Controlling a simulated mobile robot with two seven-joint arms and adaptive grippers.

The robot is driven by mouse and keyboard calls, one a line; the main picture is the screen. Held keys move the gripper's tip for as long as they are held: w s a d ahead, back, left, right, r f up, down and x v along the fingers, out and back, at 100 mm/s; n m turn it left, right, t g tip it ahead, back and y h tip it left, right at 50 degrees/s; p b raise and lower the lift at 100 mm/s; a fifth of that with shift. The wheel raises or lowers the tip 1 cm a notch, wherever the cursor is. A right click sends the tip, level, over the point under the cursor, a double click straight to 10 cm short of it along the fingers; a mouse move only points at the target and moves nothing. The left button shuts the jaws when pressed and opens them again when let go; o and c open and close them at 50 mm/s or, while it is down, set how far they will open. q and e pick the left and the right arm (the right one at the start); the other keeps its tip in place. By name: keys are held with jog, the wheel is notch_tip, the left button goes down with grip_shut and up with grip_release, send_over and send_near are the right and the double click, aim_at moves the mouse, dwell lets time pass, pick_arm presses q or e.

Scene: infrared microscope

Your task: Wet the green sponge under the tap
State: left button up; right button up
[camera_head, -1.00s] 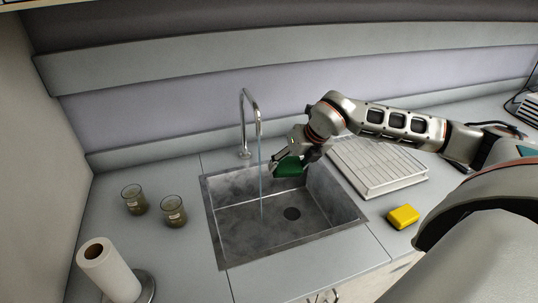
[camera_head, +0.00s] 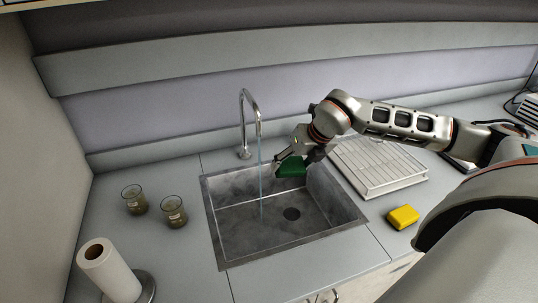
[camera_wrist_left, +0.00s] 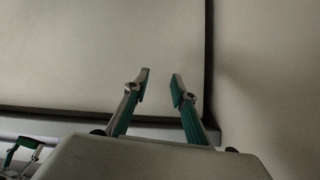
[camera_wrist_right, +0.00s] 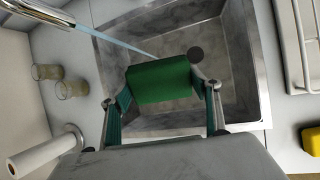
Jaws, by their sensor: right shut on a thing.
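The green sponge (camera_head: 292,167) is held over the sink (camera_head: 233,240), to the right of the water stream. My right gripper (camera_head: 286,163) is shut on it; the right wrist view shows the sponge (camera_wrist_right: 160,82) between both fingers. The tap (camera_head: 256,115) is a curved metal spout, and a thin stream of water (camera_head: 261,185) falls from it into the basin. The sponge looks apart from the stream, with a small gap on its left. My left gripper (camera_wrist_left: 160,77) is open and empty in the left wrist view, and not in the head view.
A yellow sponge (camera_head: 403,217) lies on the counter right of the sink. A white drying rack (camera_head: 375,170) stands behind it. Two glass beakers (camera_head: 134,200) (camera_head: 173,212) and a paper towel roll (camera_head: 108,271) stand left of the sink.

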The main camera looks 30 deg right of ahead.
aim_at(296, 169)
jog(key=shift+s+d+r, duration=0.15)
jog(key=shift+s+r, duration=0.65)
jog(key=shift+s, duration=0.2)
jog(key=shift+s+d+r, duration=0.15)
jog(key=shift+s+r, duration=0.6)
jog(key=shift+s, duration=0.25)
